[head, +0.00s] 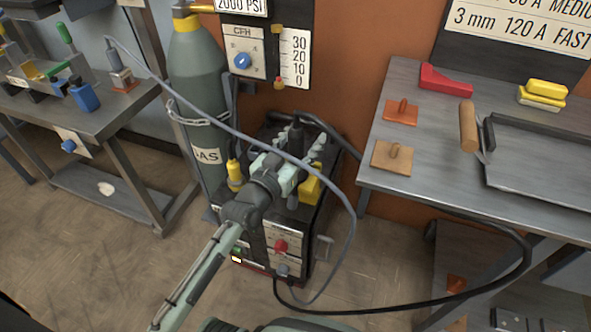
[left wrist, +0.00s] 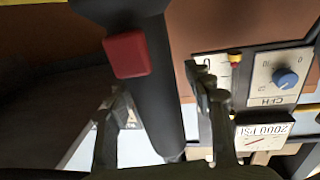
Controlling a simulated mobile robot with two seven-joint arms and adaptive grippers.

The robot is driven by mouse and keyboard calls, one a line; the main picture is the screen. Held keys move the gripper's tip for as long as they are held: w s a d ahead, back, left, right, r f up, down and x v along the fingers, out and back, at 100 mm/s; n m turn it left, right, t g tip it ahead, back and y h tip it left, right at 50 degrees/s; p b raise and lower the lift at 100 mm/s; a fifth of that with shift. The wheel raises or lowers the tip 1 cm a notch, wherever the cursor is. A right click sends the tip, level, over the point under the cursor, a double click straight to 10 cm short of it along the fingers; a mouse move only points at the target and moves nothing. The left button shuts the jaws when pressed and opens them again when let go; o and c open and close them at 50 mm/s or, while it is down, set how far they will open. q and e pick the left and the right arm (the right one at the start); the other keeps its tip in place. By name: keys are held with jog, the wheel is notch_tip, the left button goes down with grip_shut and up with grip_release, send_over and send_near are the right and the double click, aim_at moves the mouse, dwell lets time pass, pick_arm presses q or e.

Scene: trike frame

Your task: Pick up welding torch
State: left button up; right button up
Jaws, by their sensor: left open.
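The welding torch (head: 296,140) shows in the head view as a dark upright handle on top of the welding machine (head: 290,240). In the left wrist view the torch (left wrist: 160,110) is a thick black handle with a red trigger (left wrist: 128,55), running between the fingers. My left gripper (head: 292,165) is open, its fingers on either side of the handle; whether they touch it I cannot tell. In the left wrist view its fingers (left wrist: 155,85) stand apart with the handle between them. The torch's lower part is hidden by the gripper. My right gripper is not in view.
A gas cylinder (head: 198,75) stands left of the machine. A grey cable (head: 352,215) loops across my left arm's area. A right-hand table (head: 400,90) holds a tray (head: 540,150) and wooden-handled tools. A left bench (head: 110,115) holds clamps and small parts.

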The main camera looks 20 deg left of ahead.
pick_arm(q)
grip_shut()
dwell(0.3)
jog(key=shift+r, duration=0.2)
